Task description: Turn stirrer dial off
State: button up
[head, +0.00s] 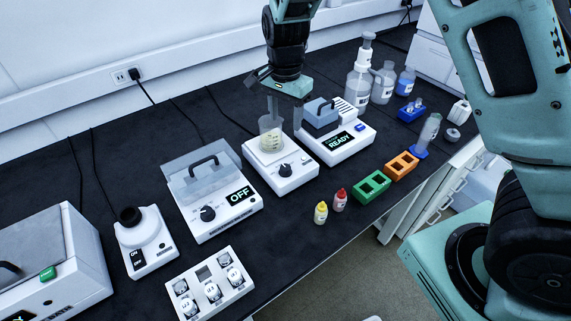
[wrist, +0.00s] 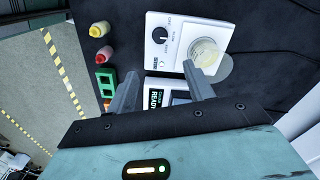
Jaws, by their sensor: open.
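The white stirrer (head: 284,181) stands mid-bench with a black dial (head: 285,170) on its front face. A clear beaker (head: 270,138) of pale yellowish contents sits on top. In the wrist view the dial (wrist: 160,36) shows a pointer mark and small printed labels, too small to read surely. The beaker (wrist: 207,57) is beside it. My gripper (head: 283,113) is open and empty, fingers pointing down near the beaker's top. In the wrist view my gripper's fingertips (wrist: 163,75) are apart from the dial, which lies beyond the gap between them.
Right of the stirrer is a white device reading READY (head: 338,143); left is a lidded device reading OFF (head: 240,194) with its own dial. Yellow (head: 321,213) and red (head: 340,201) bottles and a green rack (head: 372,186) line the front edge. Bottles (head: 382,85) stand behind.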

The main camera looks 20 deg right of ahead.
aim_at(285, 167)
notch_tip(285, 167, down, 17)
jog(key=shift+f+p, duration=0.1)
jog(key=shift+p, duration=0.95)
jog(key=c, duration=1)
